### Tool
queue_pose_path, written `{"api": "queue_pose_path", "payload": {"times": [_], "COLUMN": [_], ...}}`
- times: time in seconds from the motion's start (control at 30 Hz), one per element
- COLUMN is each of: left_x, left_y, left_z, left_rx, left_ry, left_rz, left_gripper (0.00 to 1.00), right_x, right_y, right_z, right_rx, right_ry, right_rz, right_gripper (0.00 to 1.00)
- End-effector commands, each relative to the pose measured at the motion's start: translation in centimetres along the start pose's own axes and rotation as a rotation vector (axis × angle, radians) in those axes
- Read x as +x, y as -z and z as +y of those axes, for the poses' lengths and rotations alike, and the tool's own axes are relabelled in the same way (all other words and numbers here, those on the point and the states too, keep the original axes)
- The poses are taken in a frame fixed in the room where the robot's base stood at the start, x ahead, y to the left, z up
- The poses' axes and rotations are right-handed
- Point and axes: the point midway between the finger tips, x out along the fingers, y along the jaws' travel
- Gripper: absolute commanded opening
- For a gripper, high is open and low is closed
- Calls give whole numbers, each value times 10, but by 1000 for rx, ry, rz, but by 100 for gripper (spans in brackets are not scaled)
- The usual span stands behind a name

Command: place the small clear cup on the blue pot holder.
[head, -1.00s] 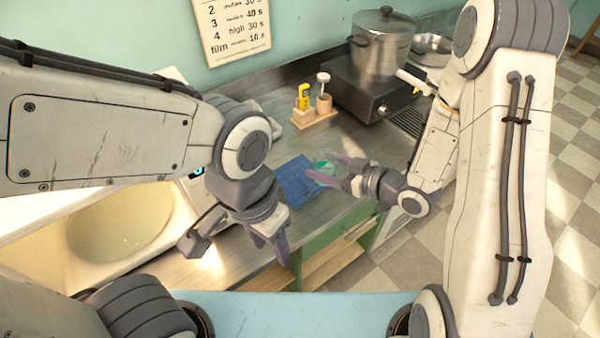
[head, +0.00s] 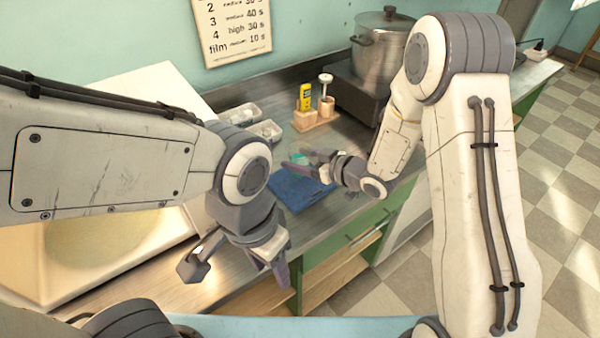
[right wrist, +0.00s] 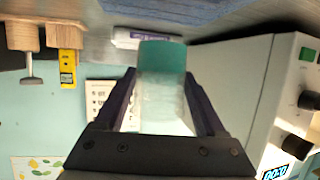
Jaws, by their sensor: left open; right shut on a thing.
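The blue pot holder (head: 300,193) lies flat on the counter in the head view, and a blue strip of cloth (right wrist: 175,9) shows at the top of the right wrist view. My right gripper (head: 296,160) is shut on the small clear cup (right wrist: 163,90), which looks teal toward its outer end. In the head view the cup (head: 299,158) is mostly hidden by the fingers, near the holder's far edge. I cannot tell its height above the counter. My left gripper (head: 236,268) is open and empty, near the counter's front edge.
A steel pot (head: 382,48) stands at the back right. A white appliance (right wrist: 250,85) shows in the right wrist view.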

Motion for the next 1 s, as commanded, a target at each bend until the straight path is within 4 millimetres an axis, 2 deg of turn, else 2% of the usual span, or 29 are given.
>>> {"api": "queue_pose_path", "payload": {"times": [0.3, 0.73, 0.77, 0.8, 0.83, 1.0], "left_x": [33, 35, 35, 34, 34, 34], "left_y": [-2, -2, -2, -2, -2, -2], "left_z": [-2, -3, -2, -2, -2, -2], "left_rx": [0, 0, 0, 0, 0, 0], "left_ry": [0, 0, 0, 0, 0, 0], "left_rz": [0, 0, 0, 0, 0, 0], "left_gripper": [50, 50, 50, 50, 50, 50], "right_x": [13, 14, 14, 14, 14, 14], "right_y": [-37, -41, -41, -40, -40, -40], "right_z": [0, 0, 0, 0, 0, 0], "right_rx": [-1, -1, -1, -1, -1, -1], "right_ry": [0, 0, 0, 0, 0, 0], "right_rz": [-1, 0, -1, -1, -1, -1], "right_gripper": [15, 15, 76, 91, 100, 100]}}
